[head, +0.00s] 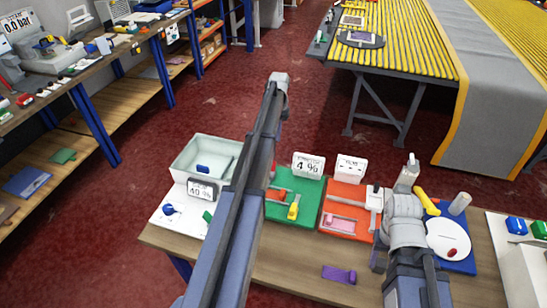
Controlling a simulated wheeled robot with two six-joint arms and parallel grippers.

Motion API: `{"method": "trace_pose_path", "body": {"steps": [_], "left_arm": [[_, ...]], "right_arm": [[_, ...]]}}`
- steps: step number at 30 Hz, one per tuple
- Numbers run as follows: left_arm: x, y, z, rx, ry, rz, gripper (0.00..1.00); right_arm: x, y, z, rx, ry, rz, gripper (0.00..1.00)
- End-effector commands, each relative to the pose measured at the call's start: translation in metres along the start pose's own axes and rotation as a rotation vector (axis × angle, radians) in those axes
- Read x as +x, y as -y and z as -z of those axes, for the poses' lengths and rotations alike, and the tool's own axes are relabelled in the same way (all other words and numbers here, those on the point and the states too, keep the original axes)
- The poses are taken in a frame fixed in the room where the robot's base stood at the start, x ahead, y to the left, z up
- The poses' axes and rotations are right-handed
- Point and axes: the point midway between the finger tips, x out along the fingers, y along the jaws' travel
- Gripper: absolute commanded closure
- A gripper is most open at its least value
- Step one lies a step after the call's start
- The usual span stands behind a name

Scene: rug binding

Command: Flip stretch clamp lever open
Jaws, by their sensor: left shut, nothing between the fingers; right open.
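A green board (306,212) on the bench carries an orange part (277,195) and a yellow lever-like piece (294,211), with a "4 %" display (308,165) behind. An orange board (338,230) beside it carries a pink piece (340,222) and a white-and-red upright fixture (374,197). I cannot tell which piece is the stretch clamp lever or its exact position. My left arm crosses the middle and hides part of the green board; its gripper (279,80) is shut and empty. My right gripper (409,168) is open, right of the orange board.
A clear bin (200,157) and a "40 %" display (202,189) stand left. A blue board (460,262) with a white disc (449,240) lies right. A purple piece (339,274) lies in front. A yellow-slatted table (400,62) stands behind across red floor.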

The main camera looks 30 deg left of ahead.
Motion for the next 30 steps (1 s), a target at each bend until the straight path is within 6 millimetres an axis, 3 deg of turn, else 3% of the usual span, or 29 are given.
{"method": "trace_pose_path", "body": {"steps": [11, 30], "left_arm": [[0.017, 0.000, 0.000, 0.000, 0.000, 0.000, 1.00], [0.098, 0.000, 0.000, 0.000, 0.000, 0.000, 1.00]], "right_arm": [[0.017, 0.002, 0.001, 0.000, 0.000, 0.000, 0.50], [0.097, 0.009, 0.006, 0.001, 0.000, 0.000, 0.50]]}}
